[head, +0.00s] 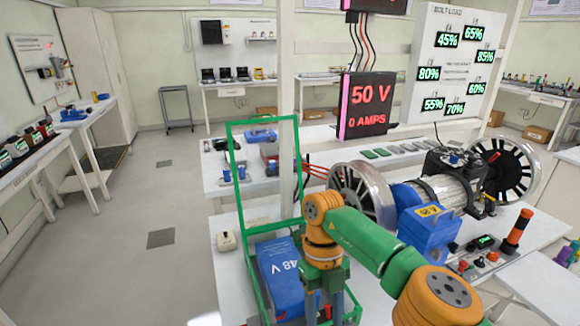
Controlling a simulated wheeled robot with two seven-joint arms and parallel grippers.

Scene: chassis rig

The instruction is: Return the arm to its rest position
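My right arm, green and orange, comes in from the bottom right and bends down at its orange wrist. My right gripper (326,306) points down at the bottom edge, beside the right end of the blue 48 V battery (281,280). Its dark fingers look apart, and small red parts show near them. I cannot tell whether it touches the battery. My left arm and gripper are not in view.
A green frame (242,225) stands around the battery. A motor (440,190) with wheels and a blue box (428,232) sits right of my arm. A red-lit display (367,106) reads 50 V, 0 AMPS. The floor at left is clear.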

